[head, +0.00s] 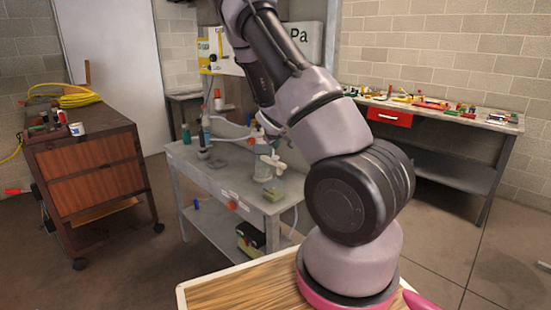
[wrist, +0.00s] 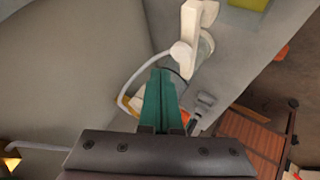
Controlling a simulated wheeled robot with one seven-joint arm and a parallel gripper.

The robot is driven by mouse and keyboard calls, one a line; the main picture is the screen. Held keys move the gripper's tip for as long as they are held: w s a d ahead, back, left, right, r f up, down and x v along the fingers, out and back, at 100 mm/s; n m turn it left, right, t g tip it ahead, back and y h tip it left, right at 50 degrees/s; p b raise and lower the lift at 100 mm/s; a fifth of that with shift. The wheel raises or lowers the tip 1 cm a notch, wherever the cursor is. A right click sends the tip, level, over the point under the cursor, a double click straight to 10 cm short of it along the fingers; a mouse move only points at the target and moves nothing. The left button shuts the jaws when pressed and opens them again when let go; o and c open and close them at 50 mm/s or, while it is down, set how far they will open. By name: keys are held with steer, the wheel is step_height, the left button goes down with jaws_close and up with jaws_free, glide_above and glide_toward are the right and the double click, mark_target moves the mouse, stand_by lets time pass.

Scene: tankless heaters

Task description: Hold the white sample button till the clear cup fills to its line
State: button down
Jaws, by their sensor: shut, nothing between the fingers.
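A white fitting with a cross-shaped handle (head: 273,162) stands on the grey workbench (head: 225,183) in the head view. A pale, see-through greenish cup (head: 277,190) seems to stand just below it; its line and fill level are too small to read. In the wrist view a white bar with a round white end (wrist: 183,55) is just beyond my fingertips; I cannot tell whether it is the sample button. My gripper (wrist: 160,74) has teal fingers, shut together and empty, apart from that round end. In the head view my arm mostly hides the gripper.
Bottles (head: 205,130) stand at the back left of the bench, with a pale hose beside them. A wooden cabinet (head: 85,165) on wheels stands at left. A workbench with a red drawer (head: 390,117) and small items is at right. Open floor lies between.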

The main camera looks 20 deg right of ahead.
steer(key=shift+r, duration=1.8)
stand_by(1.1)
steer(key=n, duration=0.4)
steer(key=f+n+y, duration=0.1)
steer(key=n, duration=0.1)
steer(key=shift+s+d+f, duration=0.1)
steer(key=shift+s+d, duration=0.15)
steer(key=shift+s, duration=0.05)
steer(key=n+y, duration=0.1)
steer(key=n, duration=0.3)
step_height(320, 180, up, 5)
steer(key=n+t+y, duration=0.1)
steer(key=n+y, duration=0.1)
steer(key=n, duration=1.1)
glide_above(276, 158)
steer(key=shift+w, duration=0.1)
steer(key=shift+f, duration=0.1)
steer(key=shift+f, duration=4.35)
